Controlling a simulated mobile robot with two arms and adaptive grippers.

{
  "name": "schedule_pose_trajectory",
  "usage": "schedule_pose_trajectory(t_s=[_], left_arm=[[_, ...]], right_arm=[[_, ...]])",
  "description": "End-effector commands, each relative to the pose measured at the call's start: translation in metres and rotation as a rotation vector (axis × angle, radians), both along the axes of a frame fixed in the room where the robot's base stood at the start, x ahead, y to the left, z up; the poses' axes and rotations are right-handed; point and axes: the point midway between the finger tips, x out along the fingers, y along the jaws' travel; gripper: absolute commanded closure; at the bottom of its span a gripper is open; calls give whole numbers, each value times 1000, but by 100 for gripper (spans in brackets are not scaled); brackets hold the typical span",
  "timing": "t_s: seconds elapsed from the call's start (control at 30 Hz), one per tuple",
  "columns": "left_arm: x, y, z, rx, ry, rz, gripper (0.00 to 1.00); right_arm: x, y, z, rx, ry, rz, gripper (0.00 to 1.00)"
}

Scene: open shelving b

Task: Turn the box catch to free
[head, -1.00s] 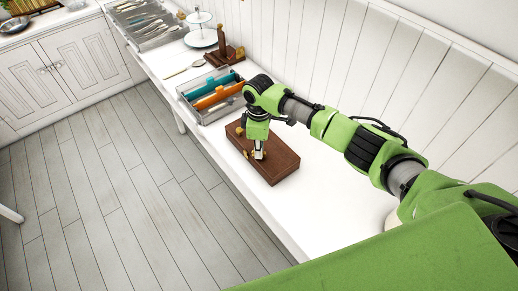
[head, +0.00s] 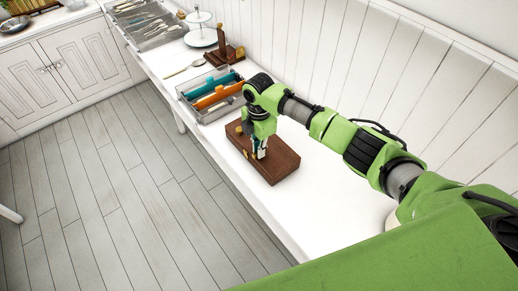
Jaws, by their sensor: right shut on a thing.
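A brown wooden box (head: 283,165) lies flat on the white shelf top, near its front edge. Small brass-coloured fittings show along its front side, one of them the box catch (head: 247,155). My right gripper (head: 258,155) points down over the box at its front side. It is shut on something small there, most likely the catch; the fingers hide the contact. How far the catch is turned cannot be told. My left gripper is not in view.
A grey tray (head: 206,116) with orange and teal items stands just behind the box. Beyond it are a spoon (head: 198,63), a wooden stand (head: 233,53), a white tiered stand (head: 201,37) and a cutlery tray (head: 157,44). The shelf right of the box is clear.

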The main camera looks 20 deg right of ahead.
Motion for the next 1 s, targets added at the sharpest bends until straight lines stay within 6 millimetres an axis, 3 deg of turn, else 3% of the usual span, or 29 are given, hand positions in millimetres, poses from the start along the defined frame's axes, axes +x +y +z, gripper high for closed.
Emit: schedule_pose_trajectory(t_s=[0.6,0.63,0.7,1.0], left_arm=[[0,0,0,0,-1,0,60],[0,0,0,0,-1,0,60],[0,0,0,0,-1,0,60],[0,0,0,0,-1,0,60]], right_arm=[[1,1,1,2,-2,44,100],[1,1,1,2,-2,44,88],[0,1,1,2,-2,44,74],[0,0,0,1,-1,42,74]])
